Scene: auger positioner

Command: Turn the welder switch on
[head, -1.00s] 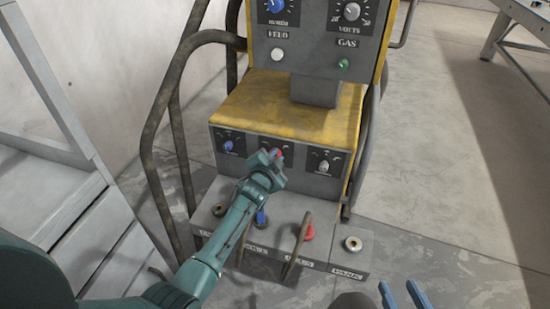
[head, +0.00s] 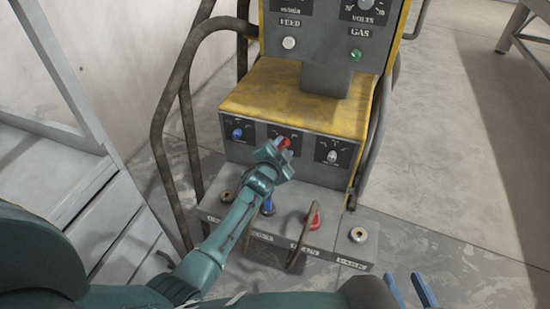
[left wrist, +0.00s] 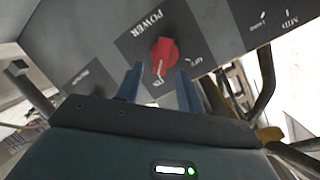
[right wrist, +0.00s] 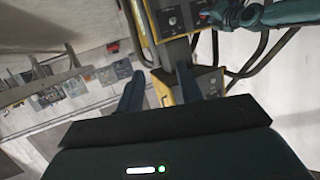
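The welder's power switch is a red knob (head: 284,142) in the middle of the lower front panel. In the left wrist view the red knob (left wrist: 164,56) sits under the word POWER, its lower end pointing down toward the gap between the fingertips. My left gripper (left wrist: 157,76) is open, with one finger to each side just short of the knob; I cannot tell if either touches it. In the head view my left gripper (head: 279,151) partly covers the knob's panel. My right gripper (head: 408,278) is open and empty, low and right, away from the welder; its fingers also show in the right wrist view (right wrist: 160,82).
A blue knob (head: 237,133) and a grey knob (head: 332,156) flank the switch. Below, the socket ledge (head: 338,240) carries a looping cable (head: 305,235). Bent tube rails (head: 160,130) stand at left.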

